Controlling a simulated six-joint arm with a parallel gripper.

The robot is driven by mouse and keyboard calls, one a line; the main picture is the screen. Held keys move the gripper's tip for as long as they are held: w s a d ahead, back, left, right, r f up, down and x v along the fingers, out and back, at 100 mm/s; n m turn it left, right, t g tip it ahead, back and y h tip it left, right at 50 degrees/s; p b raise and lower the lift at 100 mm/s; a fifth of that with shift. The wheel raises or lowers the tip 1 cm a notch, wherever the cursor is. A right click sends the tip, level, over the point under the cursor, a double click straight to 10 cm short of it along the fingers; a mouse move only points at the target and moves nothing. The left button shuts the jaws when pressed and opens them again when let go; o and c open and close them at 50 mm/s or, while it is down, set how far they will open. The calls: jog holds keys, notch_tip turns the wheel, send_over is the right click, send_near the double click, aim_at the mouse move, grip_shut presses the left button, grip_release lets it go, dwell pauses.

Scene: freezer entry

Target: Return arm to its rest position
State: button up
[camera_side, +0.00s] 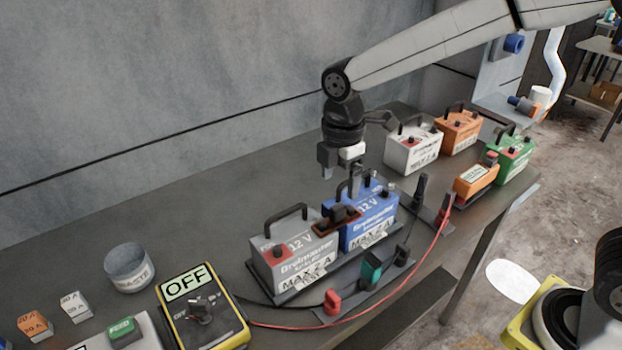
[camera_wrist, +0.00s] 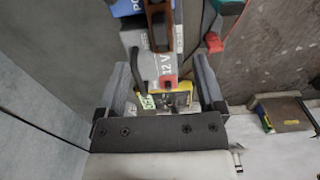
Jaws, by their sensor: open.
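My gripper (camera_side: 341,182) is open, pointing down above the workbench (camera_side: 200,225). Its fingertips hang over the grey 12 V battery (camera_side: 285,262) and the blue 12 V battery (camera_side: 368,210), near the blue one's handle; the exact gap is unclear. A brown link piece (camera_side: 336,220) lies across between these two batteries. In the wrist view, my gripper (camera_wrist: 163,75) has its two fingers wide apart. The grey battery (camera_wrist: 150,62) and the brown link piece (camera_wrist: 157,22) show beyond and between them, with nothing gripped.
White (camera_side: 412,152), orange (camera_side: 460,133) and green (camera_side: 513,160) batteries stand at the back right. A yellow switch box (camera_side: 203,318) reading OFF, a waste cup (camera_side: 128,267) and small labelled blocks stand at front left. Red cable (camera_side: 400,287) crosses the front. The wall (camera_side: 150,90) is close behind.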

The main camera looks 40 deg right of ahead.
jog(key=shift+d, duration=0.1)
dwell(0.3)
jog(key=shift+s+d+f+m, duration=0.35)
jog(key=shift+d+m, duration=0.15)
jog(key=shift+m, duration=0.2)
jog(key=s+d+f+m+t, duration=0.2)
jog(key=s+d+f+m, duration=0.4)
jog(key=s+d+m, duration=0.4)
jog(key=s+m, duration=0.2)
jog(key=m, duration=0.4)
jog(key=shift+d+f+m+t, duration=0.3)
jog(key=shift+d, duration=0.1)
